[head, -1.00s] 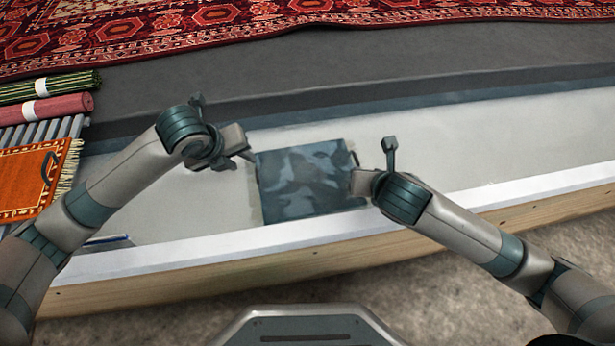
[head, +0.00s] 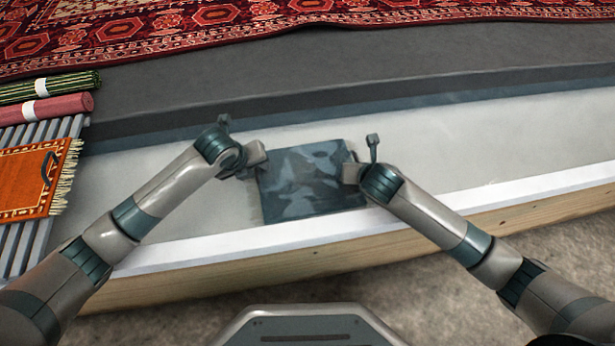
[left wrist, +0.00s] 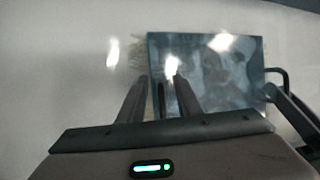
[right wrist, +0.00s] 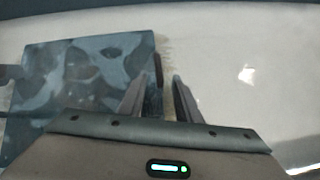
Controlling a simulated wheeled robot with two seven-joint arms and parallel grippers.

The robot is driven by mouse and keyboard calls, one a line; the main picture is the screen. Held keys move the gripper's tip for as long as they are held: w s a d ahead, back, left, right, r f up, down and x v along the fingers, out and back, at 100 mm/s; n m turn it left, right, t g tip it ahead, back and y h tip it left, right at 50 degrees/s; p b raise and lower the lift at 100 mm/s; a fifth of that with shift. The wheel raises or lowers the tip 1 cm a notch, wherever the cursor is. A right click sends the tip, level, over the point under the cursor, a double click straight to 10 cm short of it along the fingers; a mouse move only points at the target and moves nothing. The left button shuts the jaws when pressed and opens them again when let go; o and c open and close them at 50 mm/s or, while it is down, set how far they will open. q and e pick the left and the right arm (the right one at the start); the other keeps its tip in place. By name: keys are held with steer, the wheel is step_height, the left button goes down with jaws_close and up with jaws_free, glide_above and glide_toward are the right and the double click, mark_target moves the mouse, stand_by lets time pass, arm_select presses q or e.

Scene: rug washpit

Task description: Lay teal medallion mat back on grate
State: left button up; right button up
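The teal mat (head: 305,180), mottled dark blue-grey, lies flat in the pale pit; its medallion is not clear. Fringe shows at its edges in the wrist views. My left gripper (head: 256,170) is at its left edge; in the left wrist view its fingers (left wrist: 157,92) are apart, with a dark handle bar (left wrist: 160,100) between them. My right gripper (head: 352,172) is at the right edge; in the right wrist view its fingers (right wrist: 158,90) are apart around the line of another dark handle (right wrist: 158,70). The slatted grate (head: 28,236) is at the left.
An orange fringed mat (head: 35,178) with a dark handle lies on the grate. A red roll (head: 60,107) and a green striped roll (head: 70,85) lie behind it. A white-topped wooden wall (head: 400,244) borders the pit in front. The pit floor right of the mat is clear.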

arm_select(q)
jaws_close()
arm_select(e)
jaws_close()
arm_select(q)
steer(key=shift+r, duration=0.15)
arm_select(e)
steer(key=shift+r, duration=0.15)
